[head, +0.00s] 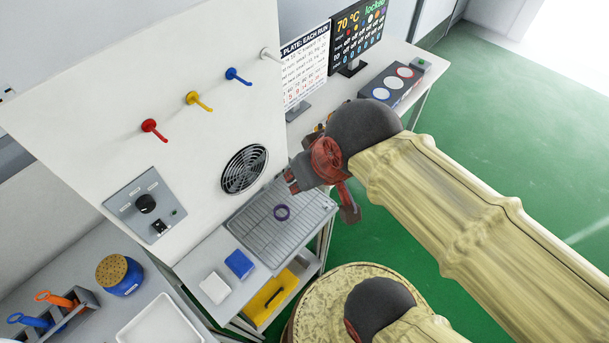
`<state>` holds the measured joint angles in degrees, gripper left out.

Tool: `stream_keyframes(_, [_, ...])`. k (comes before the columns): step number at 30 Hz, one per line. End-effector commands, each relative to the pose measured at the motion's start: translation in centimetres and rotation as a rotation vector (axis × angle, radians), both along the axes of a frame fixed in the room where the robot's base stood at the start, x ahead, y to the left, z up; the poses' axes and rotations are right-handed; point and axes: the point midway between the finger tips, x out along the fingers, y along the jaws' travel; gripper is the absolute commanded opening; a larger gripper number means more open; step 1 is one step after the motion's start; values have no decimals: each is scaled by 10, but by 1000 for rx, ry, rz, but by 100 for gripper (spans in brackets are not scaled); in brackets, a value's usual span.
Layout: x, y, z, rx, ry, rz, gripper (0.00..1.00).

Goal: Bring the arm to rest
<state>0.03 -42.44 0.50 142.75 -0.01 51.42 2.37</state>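My arm, in a pale yellow cover, comes in from the lower right of the head view. It ends in a dark rounded joint and my dark and red gripper (318,172). The gripper is above the right end of a grey slotted work surface (248,243), in front of a white upright panel (215,60). I see nothing held, but the fingertips are small and partly hidden at this angle, so I cannot tell whether it is open or shut.
Coloured pegs (199,100) stick out from the panel. Screens (357,35) stand behind the gripper. Green floor (500,110) is open at right.

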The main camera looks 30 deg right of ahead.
Motion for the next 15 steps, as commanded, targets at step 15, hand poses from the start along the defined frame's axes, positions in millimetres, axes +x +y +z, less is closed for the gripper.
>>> stream_keyframes(15, [-3, 0, -11, -20, -7, 38, 23])
